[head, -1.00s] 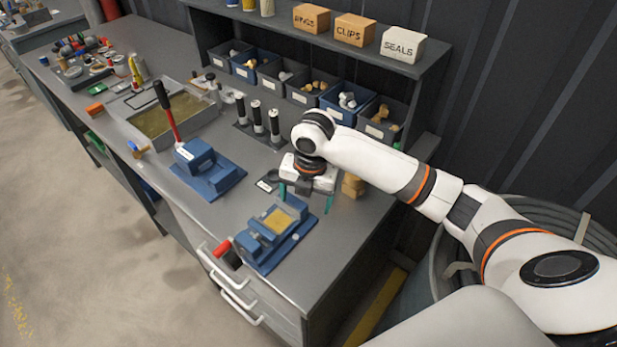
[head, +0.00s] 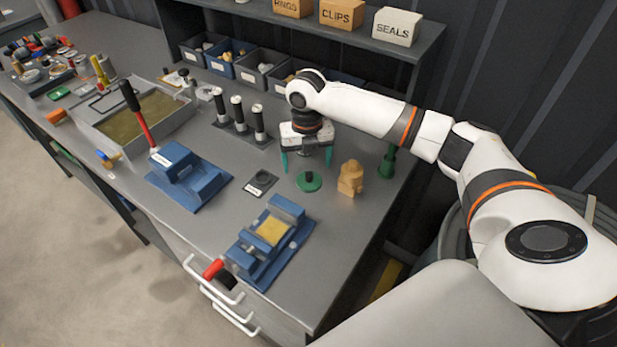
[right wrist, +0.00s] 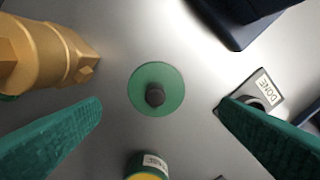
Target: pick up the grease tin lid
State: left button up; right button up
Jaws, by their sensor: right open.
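The grease tin lid, a flat green disc with a dark knob (head: 308,181), lies on the grey bench top. It also shows in the right wrist view (right wrist: 156,88), near the middle. My right gripper (head: 307,164) is open and empty, pointing down above the bench, just behind the lid in the head view. In the right wrist view its green fingers (right wrist: 160,108) stand to either side, with the lid between and slightly beyond their tips. A green tin with yellow contents (right wrist: 147,167) is partly cut off at the bottom edge. My left gripper is not seen.
A brass fitting (head: 350,178) and a green object (head: 387,163) stand right of the lid. A small plate labelled DONE (head: 260,184) lies left. Blue fixtures (head: 268,240) (head: 188,176) stand in front and left. Bins (head: 262,68) line the back under a shelf.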

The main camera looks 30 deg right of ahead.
aim_at(309, 174)
jog(key=f, duration=0.1)
jog(key=f+p, duration=0.1)
jog(key=f, duration=0.2)
jog(key=shift+s+d+f, duration=0.15)
jog(key=shift+s, duration=0.1)
jog(key=shift+f, duration=0.3)
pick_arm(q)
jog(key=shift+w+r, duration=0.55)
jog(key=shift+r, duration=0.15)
pick_arm(e)
jog(key=c, duration=0.9)
